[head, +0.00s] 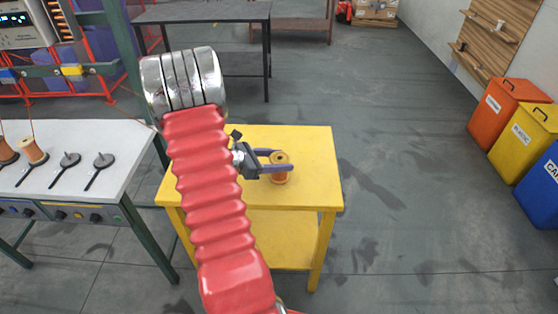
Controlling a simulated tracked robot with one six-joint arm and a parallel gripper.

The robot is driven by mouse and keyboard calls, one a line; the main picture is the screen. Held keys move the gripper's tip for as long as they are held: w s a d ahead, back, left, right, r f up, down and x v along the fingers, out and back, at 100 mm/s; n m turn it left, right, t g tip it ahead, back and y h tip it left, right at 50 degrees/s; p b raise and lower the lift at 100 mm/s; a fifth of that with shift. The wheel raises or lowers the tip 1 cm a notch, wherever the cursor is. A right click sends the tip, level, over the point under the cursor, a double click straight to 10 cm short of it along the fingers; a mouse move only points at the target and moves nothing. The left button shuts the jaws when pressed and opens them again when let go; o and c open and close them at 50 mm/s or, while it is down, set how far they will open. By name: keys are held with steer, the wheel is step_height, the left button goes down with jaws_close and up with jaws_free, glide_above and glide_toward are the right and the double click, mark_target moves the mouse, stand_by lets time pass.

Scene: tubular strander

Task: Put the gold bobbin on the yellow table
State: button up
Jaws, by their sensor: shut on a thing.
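The gold bobbin (281,175) is in the jaws of my gripper (278,165), over the right half of the yellow table (315,150). The gripper is shut on it, with one finger on its far side and the other partly hidden. The bobbin looks upright. I cannot tell from this view whether its base touches the table top. My red arm crosses in front of the table and hides its left middle part.
A white bench (92,140) at left carries grey spindles (103,161) and a bobbin with pale thread (33,152). A dark table (205,12) stands behind. Orange, yellow and blue bins (531,140) line the right wall. The table's right front top is clear.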

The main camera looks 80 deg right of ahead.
steer(key=o, duration=1.7)
steer(key=shift+f, duration=0.1)
steer(key=shift+c, duration=0.2)
steer(key=shift+w+a+r, duration=0.2)
steer(key=shift+w+r, duration=0.1)
steer(key=v, duration=1.1)
